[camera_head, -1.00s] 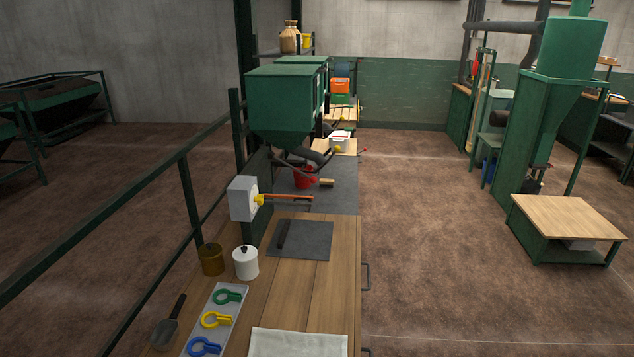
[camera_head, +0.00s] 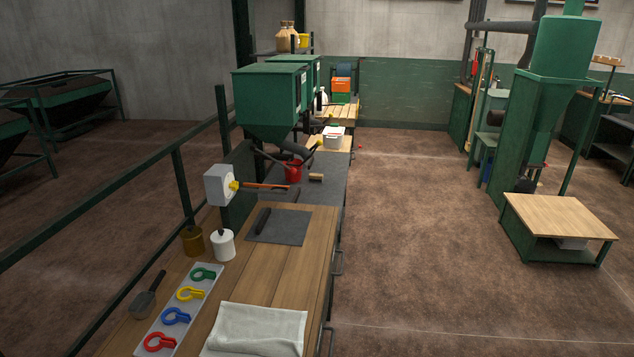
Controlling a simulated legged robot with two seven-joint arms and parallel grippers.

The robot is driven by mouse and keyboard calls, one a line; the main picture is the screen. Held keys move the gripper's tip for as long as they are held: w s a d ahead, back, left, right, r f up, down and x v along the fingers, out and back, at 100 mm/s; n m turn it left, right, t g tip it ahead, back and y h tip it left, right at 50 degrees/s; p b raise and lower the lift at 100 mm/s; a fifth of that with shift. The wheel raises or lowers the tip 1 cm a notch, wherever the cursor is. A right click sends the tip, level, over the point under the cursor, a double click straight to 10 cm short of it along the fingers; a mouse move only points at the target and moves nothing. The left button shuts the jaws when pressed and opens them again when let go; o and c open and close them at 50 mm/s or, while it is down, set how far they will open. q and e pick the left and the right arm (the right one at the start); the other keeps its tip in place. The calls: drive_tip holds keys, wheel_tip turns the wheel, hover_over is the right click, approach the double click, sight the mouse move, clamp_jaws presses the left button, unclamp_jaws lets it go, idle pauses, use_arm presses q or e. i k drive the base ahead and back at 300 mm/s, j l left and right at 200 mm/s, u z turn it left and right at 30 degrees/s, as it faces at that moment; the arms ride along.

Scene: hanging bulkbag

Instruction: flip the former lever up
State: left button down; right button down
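A grey box (camera_head: 219,185) with a yellow hub (camera_head: 234,186) stands at the left edge of the workbench. A long orange-red lever (camera_head: 265,186) reaches from the hub to the right, roughly level, over the bench. It may be the former lever; no label can be read. Neither of my grippers is in view.
The wooden workbench (camera_head: 262,272) carries a dark mat (camera_head: 279,226), a white towel (camera_head: 256,330), a tray (camera_head: 181,318) of coloured rings, a scoop (camera_head: 146,300) and two canisters. A green railing (camera_head: 100,222) runs along the left. Open floor (camera_head: 420,250) lies to the right.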

sight(292, 172)
drive_tip(key=i+l, duration=0.1)
drive_tip(key=l, duration=0.25)
drive_tip(key=i+l, duration=0.1)
drive_tip(key=l, duration=0.65)
drive_tip(key=i+l, duration=0.15)
drive_tip(key=l, duration=0.2)
drive_tip(key=i+l, duration=0.2)
drive_tip(key=i, duration=0.35)
drive_tip(key=i+l, duration=0.2)
drive_tip(key=i, duration=0.4)
drive_tip(key=i+l, duration=0.2)
drive_tip(key=i, duration=0.35)
drive_tip(key=i+j, duration=0.65)
drive_tip(key=i, duration=0.15)
